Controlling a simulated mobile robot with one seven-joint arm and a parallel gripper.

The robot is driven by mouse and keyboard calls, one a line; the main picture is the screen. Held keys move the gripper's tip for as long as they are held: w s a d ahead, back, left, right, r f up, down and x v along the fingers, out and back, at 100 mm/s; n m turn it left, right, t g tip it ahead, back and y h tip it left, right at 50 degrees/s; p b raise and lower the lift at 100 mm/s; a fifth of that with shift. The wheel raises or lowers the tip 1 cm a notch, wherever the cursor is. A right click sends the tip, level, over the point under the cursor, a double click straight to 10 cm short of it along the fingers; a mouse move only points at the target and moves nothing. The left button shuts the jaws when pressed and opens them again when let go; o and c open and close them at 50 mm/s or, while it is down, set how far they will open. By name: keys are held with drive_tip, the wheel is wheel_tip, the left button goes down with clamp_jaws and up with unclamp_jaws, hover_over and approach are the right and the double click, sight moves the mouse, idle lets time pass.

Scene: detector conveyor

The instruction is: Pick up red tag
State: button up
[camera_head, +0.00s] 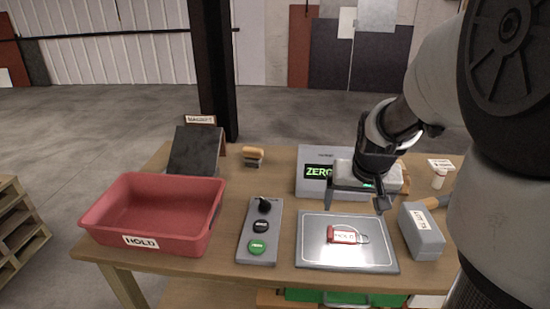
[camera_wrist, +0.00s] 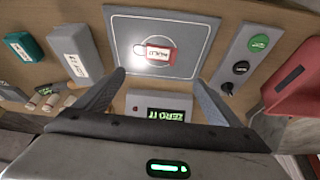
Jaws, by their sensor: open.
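The red tag (camera_head: 342,234) has a white label reading HOLD and a wire loop at its right side. It lies flat on the grey metal plate (camera_head: 312,257) on the table. It also shows in the wrist view (camera_wrist: 158,52) near the top middle, on the plate (camera_wrist: 122,28). My gripper (camera_head: 355,205) is open and empty, above the table behind the tag, with its fingers spread wide. In the wrist view the two fingers (camera_wrist: 160,80) point toward the plate, and the tag lies beyond their tips, apart from them.
A red HOLD bin (camera_head: 195,243) stands on the left. A button box (camera_head: 262,232) is left of the plate and a grey block (camera_head: 422,232) is right of it. A display box (camera_head: 318,170) reading ZERO stands behind the plate. A dark ramp (camera_head: 194,150) is at the back left.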

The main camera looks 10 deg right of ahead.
drive_tip(key=b, duration=0.2)
approach(342, 235)
drive_tip(key=shift+d, duration=0.1)
drive_tip(key=shift+x, duration=3.2)
drive_tip(key=c, duration=1.1)
drive_tip(key=shift+r, duration=0.1)
drive_tip(key=shift+c, duration=0.2)
